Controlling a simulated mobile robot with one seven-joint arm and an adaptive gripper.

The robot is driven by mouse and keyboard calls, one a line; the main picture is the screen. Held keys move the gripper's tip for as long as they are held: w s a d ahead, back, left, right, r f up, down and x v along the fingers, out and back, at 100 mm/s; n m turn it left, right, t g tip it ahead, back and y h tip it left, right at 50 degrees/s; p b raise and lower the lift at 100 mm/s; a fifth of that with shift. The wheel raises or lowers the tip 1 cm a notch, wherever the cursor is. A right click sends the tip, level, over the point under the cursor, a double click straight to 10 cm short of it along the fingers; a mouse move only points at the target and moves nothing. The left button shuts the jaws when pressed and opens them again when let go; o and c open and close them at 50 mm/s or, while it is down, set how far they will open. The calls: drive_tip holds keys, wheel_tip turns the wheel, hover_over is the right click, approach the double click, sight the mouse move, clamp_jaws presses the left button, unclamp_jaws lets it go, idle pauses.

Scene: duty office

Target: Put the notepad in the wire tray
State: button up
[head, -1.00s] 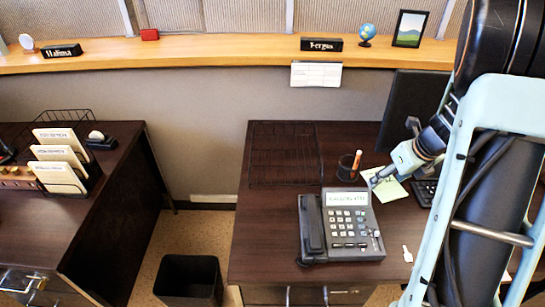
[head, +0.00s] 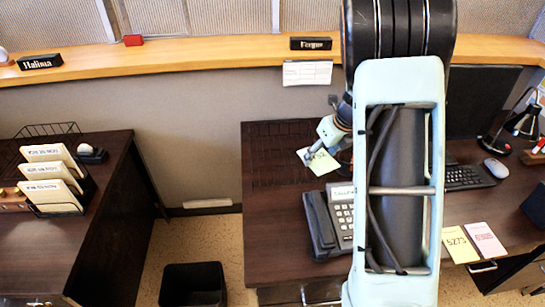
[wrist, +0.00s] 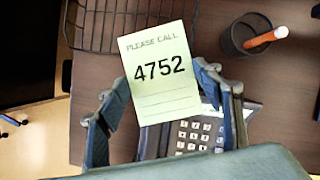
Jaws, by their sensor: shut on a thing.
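The notepad (head: 321,164) is a pale yellow-green pad; in the wrist view (wrist: 160,100) it reads "PLEASE CALL 4752". My gripper (head: 313,152) is shut on it, with a finger at each side edge in the wrist view (wrist: 160,92). The pad is held above the right desk. The dark wire tray (head: 268,160) lies flat at that desk's back left corner and looks empty. In the head view the pad overlaps the tray's right side; in the wrist view the tray (wrist: 90,42) is behind and left of the pad. My arm hides part of the desk.
A desk phone (head: 320,222) stands in front of the tray. A pen cup (wrist: 236,40) with an orange pen is right of the pad in the wrist view. Yellow (head: 459,245) and pink (head: 486,240) pads lie farther right.

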drive_tip(key=shift+w+a, duration=0.3)
drive_tip(key=shift+a, duration=0.4)
drive_tip(key=shift+w+a+f, duration=0.1)
drive_tip(key=shift+w+a, duration=0.15)
drive_tip(key=p, duration=0.1)
approach(284, 163)
drive_tip(key=shift+w+a+f, duration=0.1)
drive_tip(key=shift+w+f, duration=0.55)
drive_tip(key=shift+f, duration=0.1)
drive_tip(key=shift+w+a+f, duration=0.25)
drive_tip(key=shift+w+f, duration=0.1)
drive_tip(key=shift+f, duration=0.2)
drive_tip(key=shift+w+f+p, duration=0.1)
drive_tip(key=shift+f+p, duration=0.3)
drive_tip(key=shift+f, duration=1.15)
